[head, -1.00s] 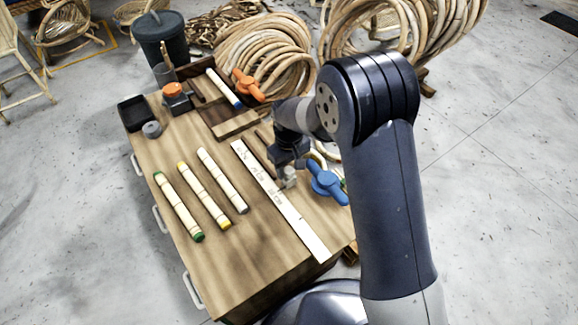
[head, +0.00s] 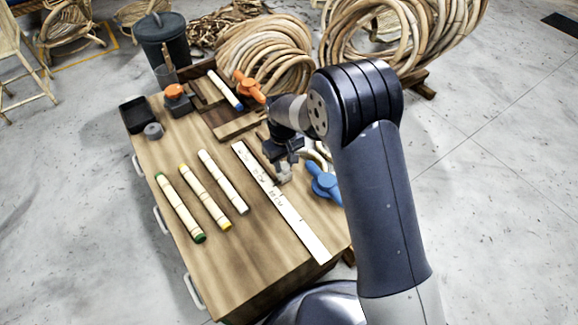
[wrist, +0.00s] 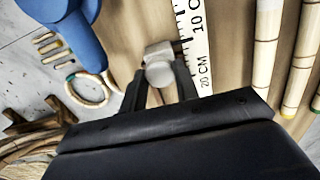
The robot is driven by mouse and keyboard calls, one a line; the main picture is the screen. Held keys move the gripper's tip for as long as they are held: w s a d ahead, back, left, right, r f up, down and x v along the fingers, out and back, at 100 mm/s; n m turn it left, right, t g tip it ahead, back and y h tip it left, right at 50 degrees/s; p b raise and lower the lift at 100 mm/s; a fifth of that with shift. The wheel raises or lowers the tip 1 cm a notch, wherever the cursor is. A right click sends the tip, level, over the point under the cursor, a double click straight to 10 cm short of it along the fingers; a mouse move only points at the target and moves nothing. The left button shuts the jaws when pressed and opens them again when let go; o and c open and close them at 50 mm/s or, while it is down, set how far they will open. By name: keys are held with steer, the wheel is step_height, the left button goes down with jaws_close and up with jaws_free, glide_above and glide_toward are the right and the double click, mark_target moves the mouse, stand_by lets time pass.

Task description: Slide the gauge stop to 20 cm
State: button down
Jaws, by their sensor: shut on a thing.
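The gauge stop (head: 284,174) is a small light-grey block on the table beside the white ruler (head: 300,229). In the wrist view the stop (wrist: 159,66) sits between the fingers of my gripper (wrist: 161,80), which is shut on it. A thin dark pointer (wrist: 181,44) reaches from the stop to the ruler's edge, between the printed 10 and 20 CM labels on the ruler (wrist: 198,50). In the head view my gripper (head: 283,166) is low over the ruler's right side. The fingers partly hide the stop.
A blue clamp handle (head: 322,184) stands just right of the stop. Three banded rattan poles (head: 222,182) lie left of the ruler. An orange clamp handle (head: 249,87) is farther back. The near part of the table (head: 245,265) is clear.

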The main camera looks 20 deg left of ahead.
steer(key=w+a, duration=0.2)
steer(key=w+a+p, duration=0.1)
steer(key=w+a, duration=0.1)
steer(key=a, duration=0.1)
steer(key=shift+w+a, duration=0.2)
steer(key=shift+w, duration=0.15)
steer(key=c, duration=1.1)
jaws_free()
step_height(320, 180, up, 11)
steer(key=p, duration=0.3)
steer(key=shift+f, duration=0.1)
